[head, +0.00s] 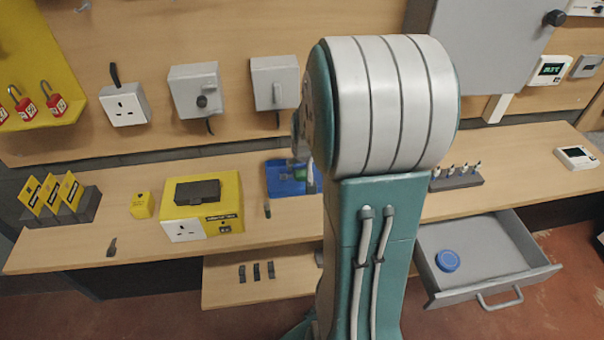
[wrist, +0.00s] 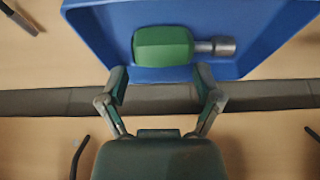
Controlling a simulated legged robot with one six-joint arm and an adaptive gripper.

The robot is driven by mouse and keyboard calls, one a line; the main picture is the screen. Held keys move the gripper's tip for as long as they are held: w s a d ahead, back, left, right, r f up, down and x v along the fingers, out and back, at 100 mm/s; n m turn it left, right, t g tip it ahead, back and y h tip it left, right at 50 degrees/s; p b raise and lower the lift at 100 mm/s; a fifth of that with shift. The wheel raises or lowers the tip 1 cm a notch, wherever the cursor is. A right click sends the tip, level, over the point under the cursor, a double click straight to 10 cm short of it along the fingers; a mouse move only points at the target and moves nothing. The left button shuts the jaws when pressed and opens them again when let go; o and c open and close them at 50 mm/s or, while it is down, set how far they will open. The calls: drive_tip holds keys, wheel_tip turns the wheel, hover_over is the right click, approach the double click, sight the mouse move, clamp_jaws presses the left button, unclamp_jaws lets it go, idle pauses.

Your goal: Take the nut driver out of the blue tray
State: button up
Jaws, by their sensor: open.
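The blue tray (head: 284,187) stands on the workbench, partly hidden behind my arm in the head view. In the wrist view the blue tray (wrist: 110,40) fills the upper middle. The nut driver (wrist: 164,46) lies in it, with a green handle to the left and a grey metal socket end to the right. My gripper (wrist: 161,82) is open and empty, its two fingers at the tray's near edge, pointing toward the green handle. I cannot tell how high the fingers are above the tray.
A yellow box with a socket (head: 208,205) stands left of the tray. A dark pen-like item (head: 267,208) lies by the tray's front. A grey drawer (head: 490,258) stands open at right with a blue round lid (head: 448,261) inside. The bench between yellow box and tray is mostly clear.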

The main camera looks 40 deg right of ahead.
drive_tip(key=shift+x, duration=0.9)
drive_tip(key=shift+a, duration=0.15)
drive_tip(key=c, duration=0.9)
drive_tip(key=shift+c, duration=0.2)
